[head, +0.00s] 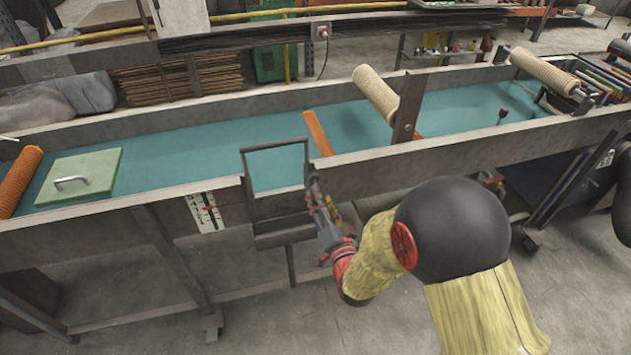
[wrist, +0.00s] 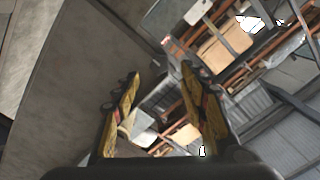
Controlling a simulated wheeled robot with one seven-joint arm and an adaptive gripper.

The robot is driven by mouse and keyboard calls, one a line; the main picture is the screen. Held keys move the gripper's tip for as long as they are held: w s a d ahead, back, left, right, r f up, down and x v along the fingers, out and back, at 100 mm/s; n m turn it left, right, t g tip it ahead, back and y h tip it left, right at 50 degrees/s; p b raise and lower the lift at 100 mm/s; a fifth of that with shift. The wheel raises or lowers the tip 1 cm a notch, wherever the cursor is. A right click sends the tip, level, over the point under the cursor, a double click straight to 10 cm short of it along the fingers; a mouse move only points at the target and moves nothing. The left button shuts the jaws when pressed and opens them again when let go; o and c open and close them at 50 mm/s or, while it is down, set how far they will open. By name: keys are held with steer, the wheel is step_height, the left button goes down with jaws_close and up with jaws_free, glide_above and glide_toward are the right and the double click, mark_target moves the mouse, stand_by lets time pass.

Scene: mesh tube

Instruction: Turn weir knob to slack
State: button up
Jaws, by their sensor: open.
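My gripper (head: 315,190) is at the near side wall of the long trough, beside the right edge of a dark rectangular frame (head: 275,147), which looks like the weir. In the wrist view my gripper (wrist: 161,76) shows two yellow-and-black fingers spread apart, with nothing held between them. I cannot make out the weir knob in either view; it may be hidden behind my gripper and arm.
The trough (head: 440,160) holds teal water. A green lid with a handle (head: 80,178) and an orange roller (head: 18,182) are at its left. An orange bar (head: 318,133) and pale rollers (head: 375,93) cross it further right. Bare floor lies in front.

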mark_target(315, 180)
steer(key=b+x, duration=0.2)
steer(key=x, duration=0.5)
steer(key=shift+w+f, duration=0.1)
steer(key=shift+w, duration=0.05)
steer(key=shift+c, duration=0.4)
jaws_close()
steer(key=shift+n, duration=0.4)
steer(key=n, duration=1.3)
stand_by(0.5)
steer(key=shift+o, duration=0.2)
jaws_free()
